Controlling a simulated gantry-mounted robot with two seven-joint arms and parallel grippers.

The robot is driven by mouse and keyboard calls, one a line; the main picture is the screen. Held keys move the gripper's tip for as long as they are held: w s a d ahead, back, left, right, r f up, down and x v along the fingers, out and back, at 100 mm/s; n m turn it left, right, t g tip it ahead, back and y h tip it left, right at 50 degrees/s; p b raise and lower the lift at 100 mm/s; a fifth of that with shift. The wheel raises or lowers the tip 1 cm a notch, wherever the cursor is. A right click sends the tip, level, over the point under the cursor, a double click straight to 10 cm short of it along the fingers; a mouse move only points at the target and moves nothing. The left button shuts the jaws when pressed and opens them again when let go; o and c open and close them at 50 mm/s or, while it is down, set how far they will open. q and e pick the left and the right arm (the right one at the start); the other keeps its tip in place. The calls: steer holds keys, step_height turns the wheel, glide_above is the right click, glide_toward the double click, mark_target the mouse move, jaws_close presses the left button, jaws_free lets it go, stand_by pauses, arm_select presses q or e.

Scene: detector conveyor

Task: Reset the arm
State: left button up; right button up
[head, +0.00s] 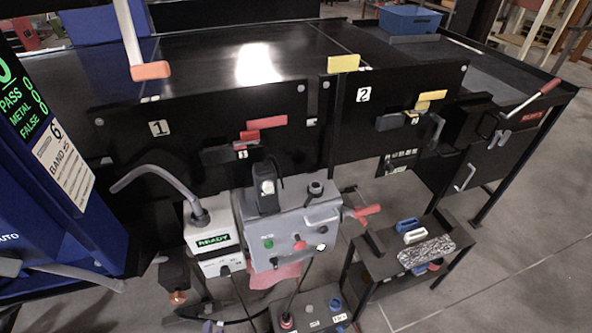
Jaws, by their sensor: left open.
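A white rod with an orange block at its end (151,70) reaches down over the black conveyor (215,45) at the upper left. I cannot tell for sure which part is the arm named in the task. A red handle (266,123) is on the front panel marked 1, and a yellow handle (431,96) is on the panel marked 2. A grey control box (290,243) with a green and a red button stands below panel 1. My left gripper is open, but its outline is hard to separate from the dark parts around it. My right gripper does not show.
A white box reading READY (212,241) stands left of the control box. A blue display cabinet (60,200) fills the left edge. A low black stand (385,265) holds several small items at the lower right. A blue bin (409,19) sits at the back. The right floor is clear.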

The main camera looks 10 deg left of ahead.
arm_select(q)
steer(key=s+d+r+n+g+h, duration=0.1)
steer(key=s+d+r+g+h, duration=0.2)
steer(key=r, duration=0.4)
steer(key=d+r+n+g+h, duration=0.1)
steer(key=d+r+n+h, duration=0.2)
steer(key=r, duration=0.5)
steer(key=s+d+r+g, duration=0.1)
steer(key=s+d+g, duration=0.2)
steer(key=s, duration=0.3)
step_height(320, 180, up, 28)
steer(key=p, duration=2.7)
steer(key=shift+s+a+n+g+p, duration=0.2)
steer(key=shift+s+n+g+p, duration=0.1)
steer(key=shift+p, duration=0.1)
steer(key=shift+f, duration=0.15)
